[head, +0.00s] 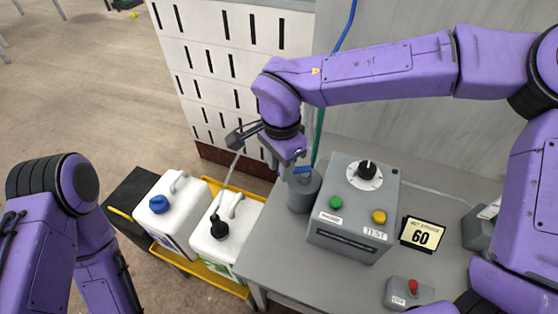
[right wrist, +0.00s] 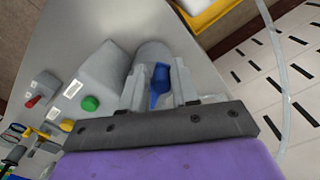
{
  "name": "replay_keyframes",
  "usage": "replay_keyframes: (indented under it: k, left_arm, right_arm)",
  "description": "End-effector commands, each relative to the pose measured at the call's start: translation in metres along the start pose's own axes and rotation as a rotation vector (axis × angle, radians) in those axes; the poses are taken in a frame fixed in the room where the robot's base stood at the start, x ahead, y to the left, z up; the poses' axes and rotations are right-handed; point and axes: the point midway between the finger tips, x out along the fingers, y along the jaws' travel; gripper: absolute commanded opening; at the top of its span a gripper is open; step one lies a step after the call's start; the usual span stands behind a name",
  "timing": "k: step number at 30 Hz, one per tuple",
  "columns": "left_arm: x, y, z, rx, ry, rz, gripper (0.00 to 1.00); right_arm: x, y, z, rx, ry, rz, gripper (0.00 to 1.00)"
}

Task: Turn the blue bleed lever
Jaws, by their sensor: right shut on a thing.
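The blue bleed lever (head: 303,170) sits at the top of a grey cylinder (head: 303,192) at the left side of the control box. My right gripper (head: 292,164) reaches down to it from above. In the right wrist view the lever (right wrist: 160,84) lies between the two grey fingers of the right gripper (right wrist: 161,92), which is shut on it. The cylinder (right wrist: 153,52) shows just beyond the fingers. The fingers partly hide the lever in the head view. My left arm is at the left of the head view, but its gripper is not seen.
The grey control box (head: 350,215) has a dial and green and yellow buttons. Two white jugs (head: 176,215) sit in a yellow tray (head: 208,276). A clear tube (head: 229,178) rises from one jug.

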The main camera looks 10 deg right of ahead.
Motion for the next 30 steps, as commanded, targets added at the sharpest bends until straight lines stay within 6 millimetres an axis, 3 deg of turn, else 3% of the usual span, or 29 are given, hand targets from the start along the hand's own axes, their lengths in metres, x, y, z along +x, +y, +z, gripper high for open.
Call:
replay_keyframes:
  k: [7, 30]
  left_arm:
    - [-0.005, 0.0, -0.002, 0.0, 0.0, 0.0, 1.0]
    - [-0.011, -0.001, -0.004, 0.0, 0.0, 0.0, 1.0]
  right_arm:
    - [0.0, 0.01, 0.004, 0.0, 0.0, 0.001, 0.13]
    - [0.0, 0.024, 0.005, 0.001, -0.001, -0.001, 0.1]
